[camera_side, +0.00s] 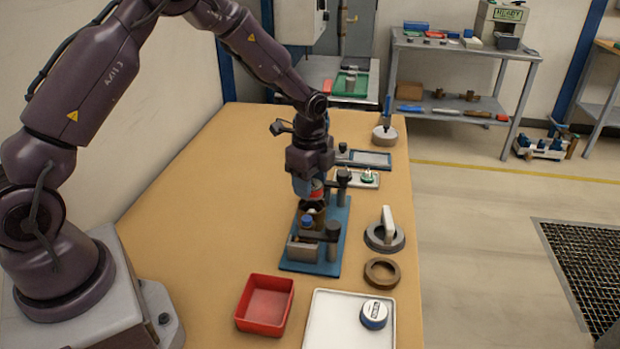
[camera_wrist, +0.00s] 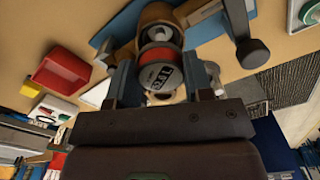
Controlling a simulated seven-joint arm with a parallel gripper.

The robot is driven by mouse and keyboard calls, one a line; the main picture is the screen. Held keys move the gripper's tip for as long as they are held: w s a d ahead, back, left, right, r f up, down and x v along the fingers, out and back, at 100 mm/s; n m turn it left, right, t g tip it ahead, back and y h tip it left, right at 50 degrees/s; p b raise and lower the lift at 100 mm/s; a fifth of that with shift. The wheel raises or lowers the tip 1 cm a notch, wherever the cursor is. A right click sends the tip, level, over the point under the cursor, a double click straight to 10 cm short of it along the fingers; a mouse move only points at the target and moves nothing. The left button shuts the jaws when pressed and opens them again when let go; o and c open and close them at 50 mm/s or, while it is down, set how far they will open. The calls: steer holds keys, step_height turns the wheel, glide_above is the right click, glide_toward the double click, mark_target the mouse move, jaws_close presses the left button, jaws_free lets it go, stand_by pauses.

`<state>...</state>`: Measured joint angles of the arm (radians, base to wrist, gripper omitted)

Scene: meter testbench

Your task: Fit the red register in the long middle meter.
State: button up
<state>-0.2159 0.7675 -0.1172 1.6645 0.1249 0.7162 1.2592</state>
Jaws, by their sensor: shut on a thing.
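My gripper (camera_side: 314,190) is shut on the red register (camera_wrist: 160,68) and points down over the blue fixture plate (camera_side: 338,215). The brass-brown meter body (camera_side: 313,208) is clamped on the plate directly under the register. It also shows in the wrist view (camera_wrist: 157,14), just beyond the register. In the side view my fingers partly hide the red register (camera_side: 317,188). I cannot tell whether it touches the meter.
Black-handled clamps (camera_side: 333,228) stand close beside the meter. A red bin (camera_side: 265,303) and a white tray (camera_side: 332,325) with a blue-and-white register (camera_side: 374,313) are in front. A brown ring (camera_side: 381,273) and a handled grey ring (camera_side: 385,236) lie right. The bench's left is clear.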

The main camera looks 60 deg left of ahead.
steer(key=shift+f, duration=1.75)
stand_by(1.4)
steer(key=o, duration=1.2)
steer(key=shift+o, duration=0.2)
steer(key=shift+r, duration=0.1)
steer(key=shift+r, duration=3.4)
